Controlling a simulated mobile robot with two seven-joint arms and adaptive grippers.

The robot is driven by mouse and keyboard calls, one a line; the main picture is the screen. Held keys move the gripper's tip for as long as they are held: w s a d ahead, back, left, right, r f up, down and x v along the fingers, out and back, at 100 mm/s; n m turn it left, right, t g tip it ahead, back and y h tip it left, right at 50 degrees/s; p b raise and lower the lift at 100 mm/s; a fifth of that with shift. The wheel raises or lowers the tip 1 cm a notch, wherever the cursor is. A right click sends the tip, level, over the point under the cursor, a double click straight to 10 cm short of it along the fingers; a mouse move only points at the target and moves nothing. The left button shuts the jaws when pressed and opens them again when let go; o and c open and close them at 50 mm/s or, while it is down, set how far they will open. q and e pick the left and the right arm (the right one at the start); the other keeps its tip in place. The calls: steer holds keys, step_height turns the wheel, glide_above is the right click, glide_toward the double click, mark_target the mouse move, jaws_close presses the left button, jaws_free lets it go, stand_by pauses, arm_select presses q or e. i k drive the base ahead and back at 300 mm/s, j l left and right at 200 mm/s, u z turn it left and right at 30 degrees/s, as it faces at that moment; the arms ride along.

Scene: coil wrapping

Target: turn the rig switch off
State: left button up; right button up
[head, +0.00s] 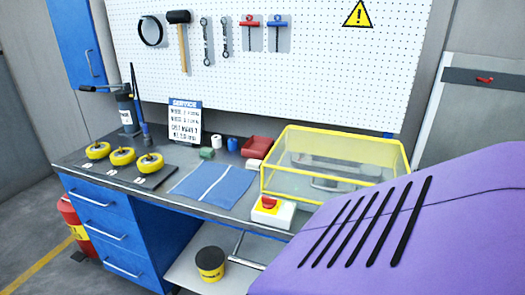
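The rig switch (269,202) is a red knob on a yellow plate, on top of a small white box (285,218). It is at the front edge of the workbench, just in front of the yellow-framed clear guard (265,180). The knob is small in the picture, and I cannot tell which way it is set. Neither of my grippers is in view.
A large purple surface with black slots (440,225) fills the lower right. The workbench (205,198) carries a blue mat (200,183), several yellow wheels (122,157), a sign (186,121) and a red bin (257,147).

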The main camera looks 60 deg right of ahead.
mark_target(268, 202)
steer(key=z, duration=1.65)
